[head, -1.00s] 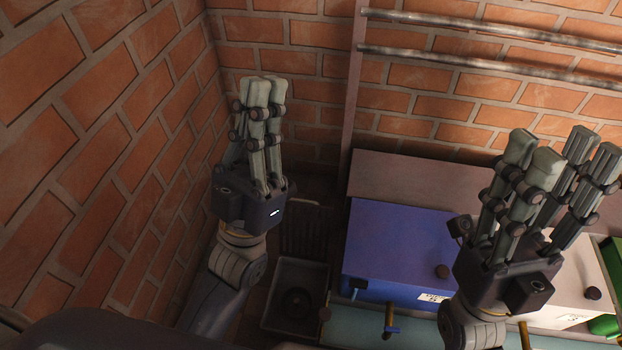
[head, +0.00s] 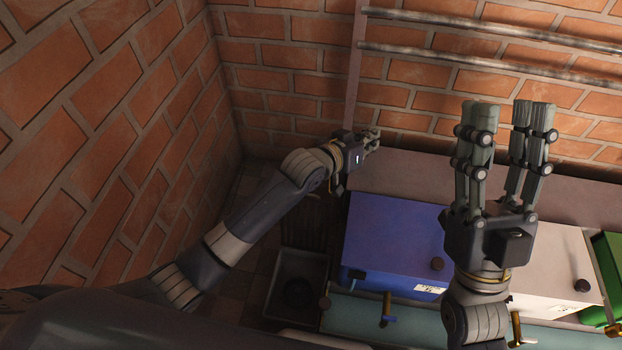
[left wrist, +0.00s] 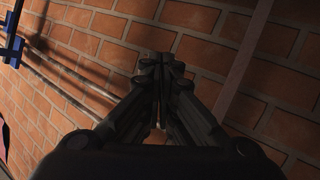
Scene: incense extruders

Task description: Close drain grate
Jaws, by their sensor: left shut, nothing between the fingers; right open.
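The drain (head: 297,290) is a dark, grey-rimmed square basin at the lower middle of the head view, with a dark round shape inside. A dark slatted panel (head: 302,233), seemingly the grate, stands just behind the basin and leaves it uncovered; its exact tilt is hard to tell. My left gripper (head: 372,138) is shut and empty, beyond and to the right of the grate, near the brick back wall. Its closed fingers fill the middle of the left wrist view (left wrist: 160,65). My right gripper (head: 508,108) is open and empty, fingers up, above the boxes.
A blue box (head: 395,240), a white box (head: 560,270) and a green box (head: 605,265) stand in a row right of the drain. A brass tap with a blue handle (head: 386,312) is in front. Brick walls close in the left and back. Metal pipes (head: 490,60) run along the back wall.

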